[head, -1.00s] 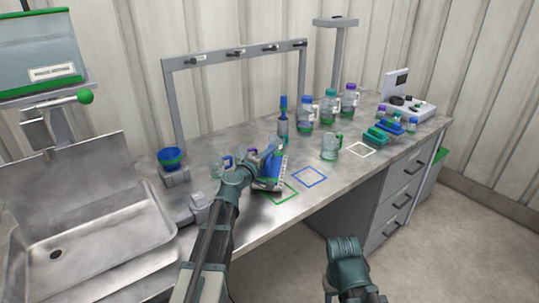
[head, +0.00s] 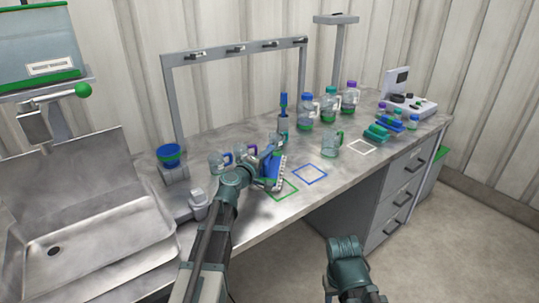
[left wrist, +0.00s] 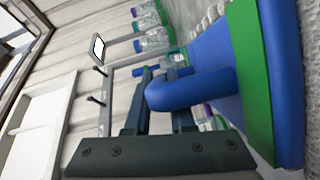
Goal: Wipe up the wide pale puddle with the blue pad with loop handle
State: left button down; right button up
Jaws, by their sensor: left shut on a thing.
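The blue pad with loop handle (head: 274,168) is in my left gripper (head: 262,164), tilted steeply over the near part of the bench by the green square outline. In the left wrist view, the blue loop handle (left wrist: 190,91) lies across the dark fingers, with a green layer and blue body beside it and a pale, bumpy face at the edge. The left gripper is shut on this handle. I cannot make out the wide pale puddle on the shiny bench. Part of my right arm shows at the bottom of the head view; its fingers are not visible.
The metal bench (head: 250,222) has a sink (head: 90,235) at left. Clear mugs (head: 219,162) stand left of the pad, another jug (head: 331,144) right. Several capped bottles (head: 327,105) stand behind. Blue (head: 310,174) and white outlines lie bare at right. A hook rack (head: 236,50) stands behind.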

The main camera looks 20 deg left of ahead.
pick_arm(q)
jog(key=shift+s+a+r, duration=0.1)
jog(key=shift+s+a, duration=1)
jog(key=shift+s, duration=0.3)
jog(key=shift+f, duration=0.2)
jog(key=shift+r, duration=0.1)
jog(key=shift+w+d, duration=0.65)
jog(key=shift+w, duration=0.2)
jog(key=shift+w+d, duration=0.65)
jog(key=shift+w, duration=0.15)
notch_tip(320, 180, up, 6)
jog(key=p, duration=0.6)
jog(key=shift+r+p, duration=1.55)
jog(key=shift+r, duration=0.05)
